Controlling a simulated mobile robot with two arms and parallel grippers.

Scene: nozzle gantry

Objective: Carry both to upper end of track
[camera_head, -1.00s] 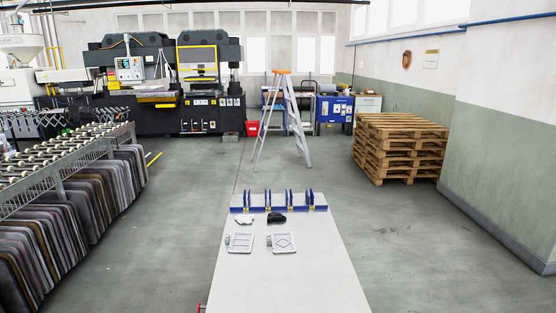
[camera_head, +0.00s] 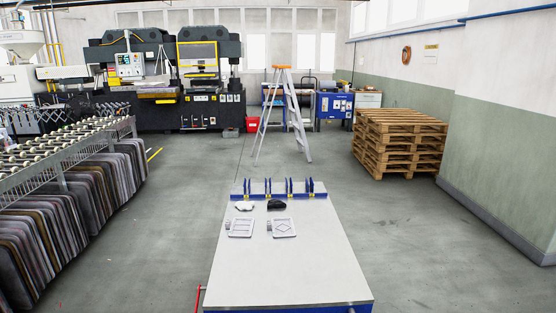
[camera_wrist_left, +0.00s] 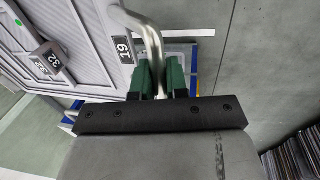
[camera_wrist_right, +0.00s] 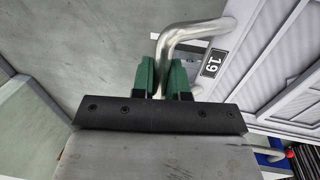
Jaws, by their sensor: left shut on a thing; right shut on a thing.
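In the left wrist view my left gripper (camera_wrist_left: 162,72) has its two green fingers shut on a bent silver metal tube (camera_wrist_left: 152,32). In the right wrist view my right gripper (camera_wrist_right: 162,72) is likewise shut on a bent silver metal tube (camera_wrist_right: 185,35). Whether the two tubes belong to one thing cannot be told. Neither gripper shows in the head view. I cannot clearly make out a track.
A white-topped table (camera_head: 285,272) stands ahead, bearing two light plates, a white piece, a black piece (camera_head: 277,204) and a blue rack (camera_head: 262,196). A roller conveyor (camera_head: 60,155) is at left, a stepladder (camera_head: 290,115) behind, pallets (camera_head: 398,145) at right. Floor beside the table is clear.

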